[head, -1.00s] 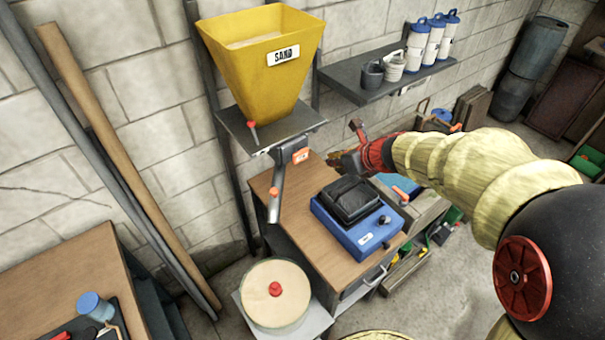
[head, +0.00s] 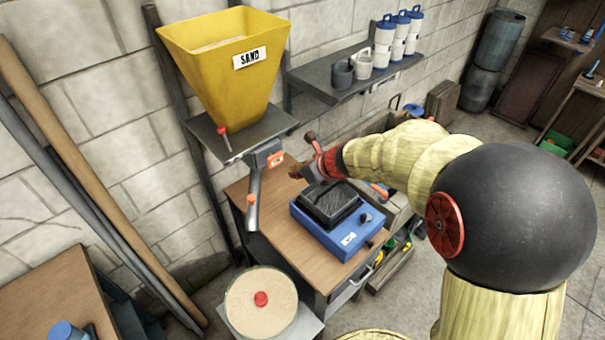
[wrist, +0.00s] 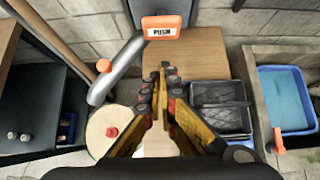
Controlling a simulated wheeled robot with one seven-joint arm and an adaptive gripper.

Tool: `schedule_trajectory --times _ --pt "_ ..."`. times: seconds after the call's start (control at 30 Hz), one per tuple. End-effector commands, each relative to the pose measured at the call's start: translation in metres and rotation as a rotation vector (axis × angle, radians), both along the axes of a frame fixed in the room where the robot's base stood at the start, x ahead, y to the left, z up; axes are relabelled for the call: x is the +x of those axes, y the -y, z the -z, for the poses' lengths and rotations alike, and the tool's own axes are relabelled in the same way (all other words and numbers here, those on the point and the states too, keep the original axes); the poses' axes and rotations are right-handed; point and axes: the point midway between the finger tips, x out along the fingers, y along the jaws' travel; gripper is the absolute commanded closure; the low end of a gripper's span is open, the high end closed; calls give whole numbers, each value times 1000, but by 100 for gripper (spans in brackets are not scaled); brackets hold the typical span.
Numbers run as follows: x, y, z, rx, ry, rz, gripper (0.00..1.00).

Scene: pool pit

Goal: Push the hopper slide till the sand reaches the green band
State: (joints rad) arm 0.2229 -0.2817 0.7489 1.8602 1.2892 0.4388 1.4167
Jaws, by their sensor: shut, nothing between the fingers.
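The yellow hopper (head: 220,75) labelled SAND stands on a wall bracket, with pale sand inside its top. Under it is the slide with an orange PUSH plate (head: 275,159), which also shows at the top of the wrist view (wrist: 161,25). I cannot make out a green band. My gripper (head: 304,171) is shut and empty, just right of the PUSH plate and apart from it, above the bench.
The wooden bench (head: 275,245) holds the scale. A round drum with a red knob (head: 261,299) stands in front. A shelf (head: 350,84) with cups and bottles is to the right of the hopper. A blue tub (wrist: 285,98) lies right in the wrist view. Pipes lean at left.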

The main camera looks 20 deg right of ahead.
Motion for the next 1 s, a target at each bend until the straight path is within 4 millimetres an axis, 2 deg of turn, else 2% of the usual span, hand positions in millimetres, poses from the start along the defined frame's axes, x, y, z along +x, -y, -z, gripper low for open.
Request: schedule_trajectory --times 0.03,0.13,0.3,0.4,0.87,1.0 --pt "7 -4 11 0 -2 -2 100" --pt "18 -9 24 1 -2 -3 100" --pt "42 -18 18 -1 0 -2 100" --pt "49 -21 18 0 0 -1 100" --pt "54 -23 18 -1 0 -1 100" --pt "63 -26 18 0 -1 -1 100"
